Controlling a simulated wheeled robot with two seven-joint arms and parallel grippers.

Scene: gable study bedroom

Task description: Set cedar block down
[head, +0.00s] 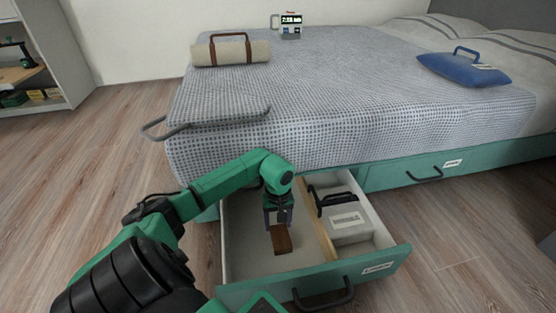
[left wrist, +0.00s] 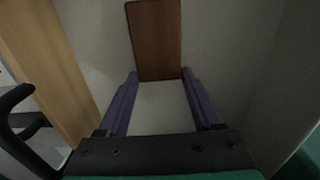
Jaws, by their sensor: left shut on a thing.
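The cedar block (head: 281,240) is a small dark brown block in the left compartment of the open drawer (head: 235,297). My left gripper (head: 279,222) reaches down into that compartment and is shut on the block's near end. In the left wrist view the cedar block (left wrist: 155,38) extends beyond the purple fingers, with its end between the fingertips (left wrist: 160,74). The pale drawer floor lies below it; I cannot tell whether the block touches it. My right gripper is not in view.
A wooden divider (head: 321,226) separates the left compartment from the right one, which holds a pale box (head: 348,222) with a black handle. The drawer's walls surround the gripper. The bed (head: 330,90) overhangs behind. The compartment floor around the block is clear.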

